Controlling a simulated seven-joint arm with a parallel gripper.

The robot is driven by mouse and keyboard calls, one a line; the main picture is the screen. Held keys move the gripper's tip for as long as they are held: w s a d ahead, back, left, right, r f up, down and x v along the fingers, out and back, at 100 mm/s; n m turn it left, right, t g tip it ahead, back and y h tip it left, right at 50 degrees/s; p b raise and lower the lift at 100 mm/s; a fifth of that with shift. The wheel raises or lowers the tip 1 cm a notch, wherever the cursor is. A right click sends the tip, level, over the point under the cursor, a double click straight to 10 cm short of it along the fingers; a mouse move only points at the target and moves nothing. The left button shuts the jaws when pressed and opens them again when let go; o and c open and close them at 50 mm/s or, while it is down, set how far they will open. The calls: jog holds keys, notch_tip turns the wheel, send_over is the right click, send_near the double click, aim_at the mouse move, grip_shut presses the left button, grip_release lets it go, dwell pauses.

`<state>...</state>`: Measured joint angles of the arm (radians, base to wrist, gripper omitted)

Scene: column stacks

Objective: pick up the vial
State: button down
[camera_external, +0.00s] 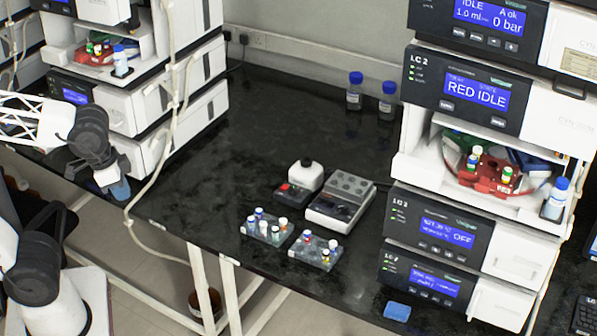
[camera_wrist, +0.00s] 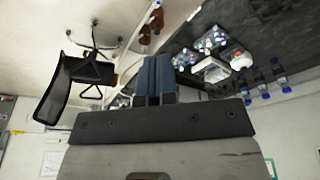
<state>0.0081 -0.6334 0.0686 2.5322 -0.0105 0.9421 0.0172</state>
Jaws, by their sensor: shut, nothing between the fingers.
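My gripper (camera_external: 121,189) is at the left in the external view, over the left front of the bench and far from the vial racks. In the wrist view its blue fingers (camera_wrist: 155,78) are together with nothing between them. Small vials with coloured caps stand in two grey racks, the left rack (camera_external: 264,229) and the right rack (camera_external: 315,252), near the bench's front edge. More capped vials sit in a red tray (camera_external: 489,178) in the right instrument stack and in a red tray (camera_external: 93,55) in the left one. Which vial is meant cannot be told.
Behind the racks are a white-topped device (camera_external: 305,174) and a grey block with wells (camera_external: 341,200). Two blue-capped bottles (camera_external: 354,92) stand at the back. Instrument stacks rise on both sides; a pale tube (camera_external: 168,130) hangs by the left one. The bench middle (camera_external: 220,150) is clear.

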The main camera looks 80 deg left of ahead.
jog(key=c, duration=1.3)
grip_release()
jog(key=shift+c, duration=0.2)
jog(key=shift+w, duration=0.1)
jog(key=m+g, duration=0.3)
jog(key=m, duration=0.3)
send_over(252, 218)
jog(key=f, duration=2.4)
jog(key=shift+s+d, duration=0.25)
jog(key=shift+w+a+f+m, duration=0.2)
jog(key=shift+f+m, duration=0.1)
jog(key=shift+f, duration=0.15)
